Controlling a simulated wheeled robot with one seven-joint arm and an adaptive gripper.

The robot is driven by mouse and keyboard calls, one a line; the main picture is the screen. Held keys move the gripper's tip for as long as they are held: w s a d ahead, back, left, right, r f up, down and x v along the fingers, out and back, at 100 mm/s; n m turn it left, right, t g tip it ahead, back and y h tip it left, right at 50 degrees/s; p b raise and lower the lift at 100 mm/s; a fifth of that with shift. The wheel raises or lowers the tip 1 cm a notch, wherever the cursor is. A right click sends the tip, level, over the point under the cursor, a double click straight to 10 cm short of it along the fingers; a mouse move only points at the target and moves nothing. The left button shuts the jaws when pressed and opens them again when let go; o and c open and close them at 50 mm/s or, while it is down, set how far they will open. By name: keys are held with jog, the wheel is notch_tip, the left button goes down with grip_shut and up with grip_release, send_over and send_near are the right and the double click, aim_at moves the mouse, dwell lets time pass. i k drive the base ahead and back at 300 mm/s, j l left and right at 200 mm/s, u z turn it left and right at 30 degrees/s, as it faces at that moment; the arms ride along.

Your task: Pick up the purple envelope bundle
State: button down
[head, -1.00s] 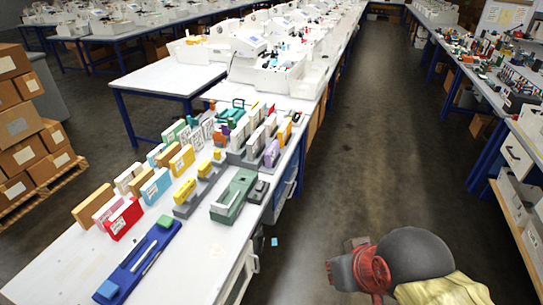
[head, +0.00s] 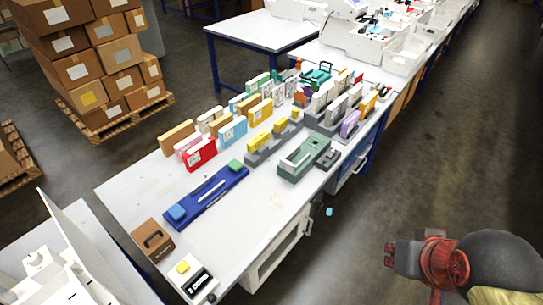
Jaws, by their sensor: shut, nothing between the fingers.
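A light purple upright bundle (head: 349,124), which looks like the purple envelope bundle, stands at the right edge of the white table (head: 130,190), by the grey slotted holder (head: 325,128). My gripper (head: 391,254) is over the floor at the lower right, well apart from the table and the bundle. Its fingers point left and look closed, with nothing seen in them.
Colourful upright packs, including a red one (head: 201,154), crowd the table's middle. A green device (head: 305,158) and a blue tray (head: 205,196) lie nearer. A small device with a display (head: 192,278) is at the near corner. Boxes (head: 105,60) stand on a pallet behind. The right aisle is clear.

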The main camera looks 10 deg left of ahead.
aim_at(351, 123)
jog(key=i+l, duration=0.2)
jog(key=i, duration=0.3)
jog(key=i+l+u, duration=0.1)
jog(key=i+l, duration=0.15)
jog(key=i, duration=0.25)
jog(key=i+l, duration=0.25)
jog(key=i, duration=0.25)
jog(key=i+l+u, duration=0.1)
jog(key=i+l, duration=0.15)
jog(key=i, duration=0.25)
jog(key=i+l, duration=0.3)
jog(key=i, duration=0.2)
jog(key=u, duration=0.05)
